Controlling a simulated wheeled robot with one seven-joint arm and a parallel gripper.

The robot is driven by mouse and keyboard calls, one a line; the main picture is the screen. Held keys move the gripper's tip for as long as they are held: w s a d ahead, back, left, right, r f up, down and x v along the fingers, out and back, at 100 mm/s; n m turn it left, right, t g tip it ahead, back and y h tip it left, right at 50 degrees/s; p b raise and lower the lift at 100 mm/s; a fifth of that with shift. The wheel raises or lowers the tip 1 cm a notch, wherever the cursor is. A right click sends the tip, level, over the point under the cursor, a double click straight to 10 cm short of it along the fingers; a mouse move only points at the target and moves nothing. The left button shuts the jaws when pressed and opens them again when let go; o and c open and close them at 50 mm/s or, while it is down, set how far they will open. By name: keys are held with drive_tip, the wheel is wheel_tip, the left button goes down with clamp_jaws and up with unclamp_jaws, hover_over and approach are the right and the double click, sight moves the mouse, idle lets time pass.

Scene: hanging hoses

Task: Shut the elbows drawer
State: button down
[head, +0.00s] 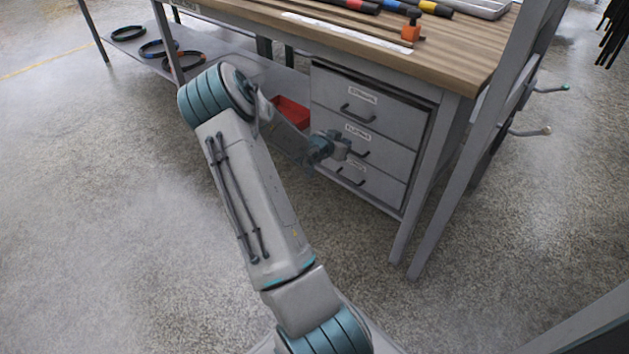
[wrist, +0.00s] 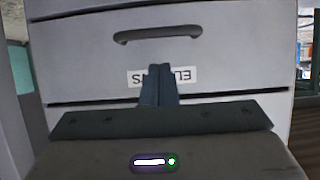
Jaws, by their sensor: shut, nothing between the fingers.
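The elbows drawer (head: 385,153) is the middle of three grey drawers under the workbench. It has a dark bar handle and a white label, and its front looks flush or nearly flush with the others; a small gap cannot be ruled out. My gripper (head: 343,138) is in front of this drawer and partly covers its handle and label. In the wrist view my gripper (wrist: 160,72) is shut and empty, its fingertips over the middle of the label (wrist: 185,76). The drawer's handle (wrist: 157,35) shows clear of the fingers. Whether the tips touch the front I cannot tell.
The drawer above (head: 375,100) and the one below (head: 365,183) look shut. A red bin (head: 291,113) sits on the low shelf left of the drawers. A grey bench leg (head: 430,180) stands to the right. The floor in front is clear.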

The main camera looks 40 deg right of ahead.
drive_tip(key=a+p, duration=0.1)
drive_tip(key=a, duration=0.5)
drive_tip(key=shift+s, duration=0.25)
drive_tip(key=shift+a+r+p, duration=0.1)
drive_tip(key=shift+a+p, duration=0.05)
drive_tip(key=shift+p, duration=0.2)
drive_tip(key=w+a+r+n+t+y+p, duration=0.4)
drive_tip(key=a+r+p, duration=0.5)
drive_tip(key=a+r, duration=0.5)
drive_tip(key=w+a+r+n+t+y+p, duration=0.1)
drive_tip(key=w+a+r+n+y+p, duration=0.2)
drive_tip(key=a+r+y+p, duration=0.8)
drive_tip(key=s+a+r+n+g+p, duration=0.1)
drive_tip(key=s+a+r+n+p, duration=0.2)
drive_tip(key=s+r, duration=0.4)
drive_tip(key=s+a+r+n+g+h+p, duration=0.1)
drive_tip(key=s+a+r+n+p, duration=0.2)
drive_tip(key=r, duration=0.9)
drive_tip(key=s+a+r+n+g+h+p, duration=0.1)
drive_tip(key=s+a+r+n+p, duration=0.3)
drive_tip(key=s+a+r+p, duration=0.3)
drive_tip(key=s+a+r, duration=0.3)
drive_tip(key=s+a, duration=0.1)
drive_tip(key=shift+s+a+p, duration=0.15)
drive_tip(key=shift+s+p, duration=0.1)
drive_tip(key=shift+p, duration=0.15)
drive_tip(key=shift+r, duration=0.1)
